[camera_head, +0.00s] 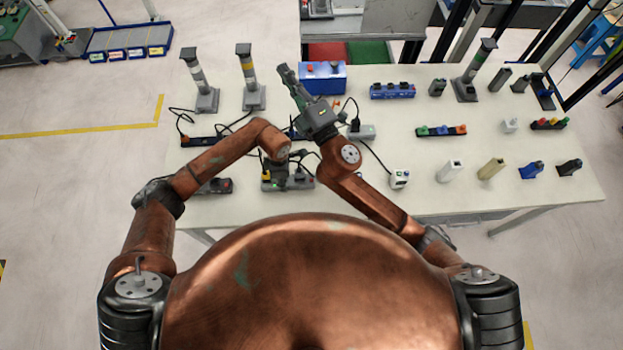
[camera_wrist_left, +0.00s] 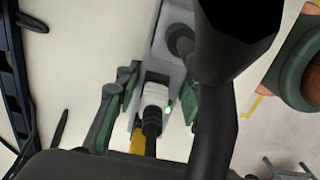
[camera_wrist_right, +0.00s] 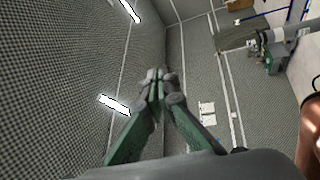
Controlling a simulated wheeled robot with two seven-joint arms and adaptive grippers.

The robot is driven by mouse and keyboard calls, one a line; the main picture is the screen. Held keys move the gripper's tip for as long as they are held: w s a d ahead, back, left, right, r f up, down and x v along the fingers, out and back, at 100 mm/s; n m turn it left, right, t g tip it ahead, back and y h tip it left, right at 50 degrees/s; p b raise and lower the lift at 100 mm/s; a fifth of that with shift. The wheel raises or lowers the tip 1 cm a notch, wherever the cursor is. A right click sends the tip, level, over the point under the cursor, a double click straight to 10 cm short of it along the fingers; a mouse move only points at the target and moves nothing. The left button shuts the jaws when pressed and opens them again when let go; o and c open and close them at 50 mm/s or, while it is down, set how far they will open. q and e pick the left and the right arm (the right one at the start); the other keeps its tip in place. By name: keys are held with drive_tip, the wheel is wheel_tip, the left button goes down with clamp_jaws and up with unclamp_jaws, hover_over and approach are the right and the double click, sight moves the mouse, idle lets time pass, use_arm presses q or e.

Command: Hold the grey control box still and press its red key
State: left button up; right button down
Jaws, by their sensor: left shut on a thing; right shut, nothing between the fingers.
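A grey box (camera_head: 289,185) stands near the table's front edge, below my left wrist, with yellow and dark parts on top. My left gripper (camera_head: 273,178) points down and is shut on this box, its fingers on two opposite sides. In the left wrist view the grey box (camera_wrist_left: 171,72) carries a white connector with a black cable and a small green light. A tiny reddish spot shows on its top in the head view; I cannot tell if it is the red key. My right gripper (camera_head: 287,74) is shut and empty, raised above the table; its closed fingertips (camera_wrist_right: 155,80) point toward the walls.
A blue box (camera_head: 322,78) with a red part stands behind my right gripper. A smaller grey box (camera_head: 362,131) with a cable and a white box (camera_head: 399,179) are to the right.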

drive_tip(key=d+f+m+h, duration=0.4)
drive_tip(key=f+m+h, duration=0.15)
drive_tip(key=f, duration=0.25)
drive_tip(key=m+g+h, duration=0.4)
drive_tip(key=m+g, duration=0.2)
drive_tip(key=g, duration=0.3)
hover_over(311, 180)
wheel_tip(311, 180, down, 21)
drive_tip(key=shift+s+d+f+y, duration=0.1)
drive_tip(key=shift+s+f+y, duration=0.2)
drive_tip(key=shift+s, duration=0.1)
drive_tip(key=shift+f, duration=4.4)
drive_tip(key=shift+f, duration=0.15)
